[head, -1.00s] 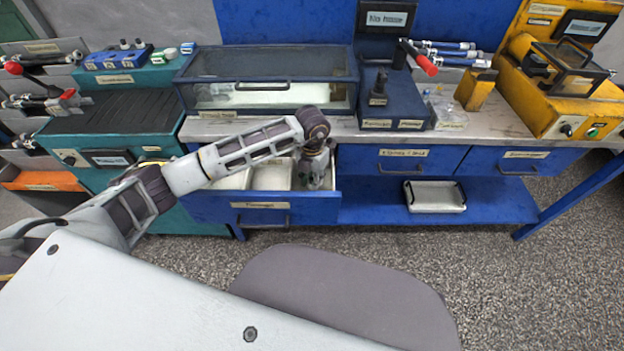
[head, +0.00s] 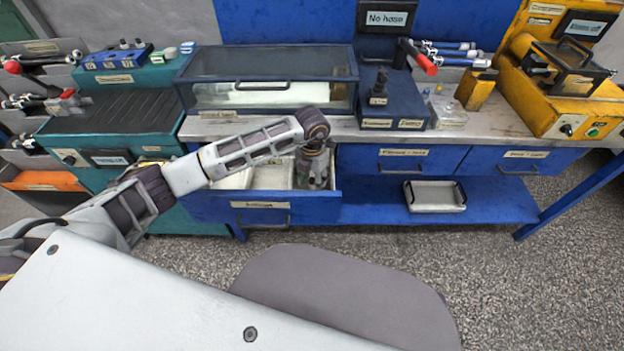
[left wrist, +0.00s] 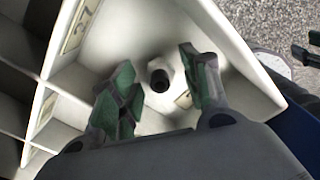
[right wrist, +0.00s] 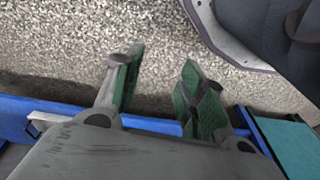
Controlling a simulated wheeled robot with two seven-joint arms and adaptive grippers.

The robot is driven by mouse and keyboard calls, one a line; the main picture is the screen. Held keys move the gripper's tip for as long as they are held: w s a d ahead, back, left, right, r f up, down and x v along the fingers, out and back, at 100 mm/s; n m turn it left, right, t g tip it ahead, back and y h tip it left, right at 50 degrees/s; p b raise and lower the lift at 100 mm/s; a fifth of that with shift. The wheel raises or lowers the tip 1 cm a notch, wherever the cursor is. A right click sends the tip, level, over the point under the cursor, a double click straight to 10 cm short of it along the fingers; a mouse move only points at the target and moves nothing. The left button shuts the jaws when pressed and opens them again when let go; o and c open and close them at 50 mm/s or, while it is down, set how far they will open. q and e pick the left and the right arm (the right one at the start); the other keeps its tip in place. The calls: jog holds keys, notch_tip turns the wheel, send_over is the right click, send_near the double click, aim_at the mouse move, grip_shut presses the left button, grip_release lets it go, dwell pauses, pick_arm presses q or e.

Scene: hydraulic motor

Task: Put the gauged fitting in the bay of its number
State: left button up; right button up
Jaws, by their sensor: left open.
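A pale fitting with a dark round bore (left wrist: 159,79) stands in a white bay of the open drawer, its bore facing up in the left wrist view. The bay wall has a number tag (left wrist: 80,27) that looks like 37. A smaller tag by the fitting is partly hidden. My left gripper (left wrist: 155,68) is open, its green-padded fingers on either side of the fitting, apart from it as far as I can see. In the head view the left gripper (head: 314,172) points down into the drawer's right end and hides the fitting. My right gripper (right wrist: 158,78) is open and empty.
The open blue drawer (head: 262,216) has thin dividers between white bays. A glass-lidded case (head: 270,112), a blue device (head: 398,105) and a yellow machine (head: 552,112) stand on the bench. A pale tray (head: 434,196) sits on the lower shelf. Floor (right wrist: 50,65) shows below my right gripper.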

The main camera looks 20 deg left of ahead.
aim_at(312, 179)
pick_arm(q)
jog(key=shift+r, duration=0.1)
pick_arm(e)
jog(key=shift+s+f, duration=0.1)
pick_arm(q)
jog(key=shift+r, duration=0.1)
notch_tip(312, 179, up, 12)
jog(key=p, duration=0.2)
pick_arm(e)
notch_tip(312, 179, down, 6)
jog(key=d, duration=0.1)
jog(key=shift+s+d, duration=0.2)
jog(key=shift+d, duration=0.05)
jog(key=shift+w+t, duration=0.3)
